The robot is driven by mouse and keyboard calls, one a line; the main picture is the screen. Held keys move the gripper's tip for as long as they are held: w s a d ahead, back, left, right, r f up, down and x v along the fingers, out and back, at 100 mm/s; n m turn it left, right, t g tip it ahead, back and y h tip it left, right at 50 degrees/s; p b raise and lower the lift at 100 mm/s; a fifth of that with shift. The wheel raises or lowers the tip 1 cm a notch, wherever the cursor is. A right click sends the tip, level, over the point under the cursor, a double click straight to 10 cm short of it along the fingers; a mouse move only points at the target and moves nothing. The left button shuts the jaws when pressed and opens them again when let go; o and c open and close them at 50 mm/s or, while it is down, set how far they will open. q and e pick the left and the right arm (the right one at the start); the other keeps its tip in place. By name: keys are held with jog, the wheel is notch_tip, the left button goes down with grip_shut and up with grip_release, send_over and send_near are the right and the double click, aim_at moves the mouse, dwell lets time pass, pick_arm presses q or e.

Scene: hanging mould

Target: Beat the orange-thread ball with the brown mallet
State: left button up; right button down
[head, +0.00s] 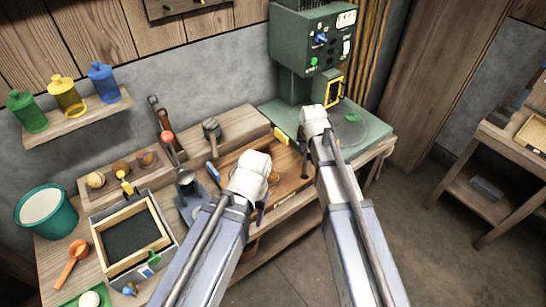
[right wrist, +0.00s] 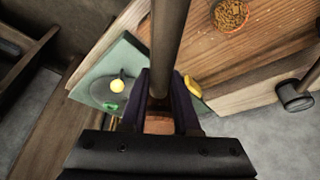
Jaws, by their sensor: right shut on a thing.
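Several small balls sit in a wooden holder at the back left, among them a tan one (head: 96,180), a brown one (head: 121,167) and a darker one (head: 146,158). Their thread colours are too small to tell. My right gripper (right wrist: 160,105) is shut on a dark brown handle (right wrist: 165,45), which looks like the brown mallet's; its head is not clearly visible. In the head view this gripper (head: 305,150) is over the bench's right part, far from the balls. My left gripper (head: 262,210) is over the bench's front middle; its fingers are mostly hidden by my arm.
A framed tray (head: 165,243), a teal bucket (head: 72,226) and an orange tool (head: 70,268) crowd the left. A green machine (head: 300,88) stands at the back right. Floor is clear at right.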

jog(key=s+a+n+y, duration=0.1)
jog(key=s+a+n, duration=0.3)
jog(key=a, duration=0.8)
jog(key=shift+m, duration=0.3)
jog(key=f+b, duration=0.2)
jog(key=s+f+b, duration=0.1)
jog(key=f+b, duration=0.1)
jog(key=shift+a+f+b, duration=0.1)
jog(key=shift+f+b, duration=0.2)
jog(key=shift+b, duration=0.05)
notch_tip(320, 180, down, 4)
jog(key=b, duration=0.4)
notch_tip(320, 180, up, 4)
jog(key=p, duration=0.4)
jog(key=shift+r, duration=0.1)
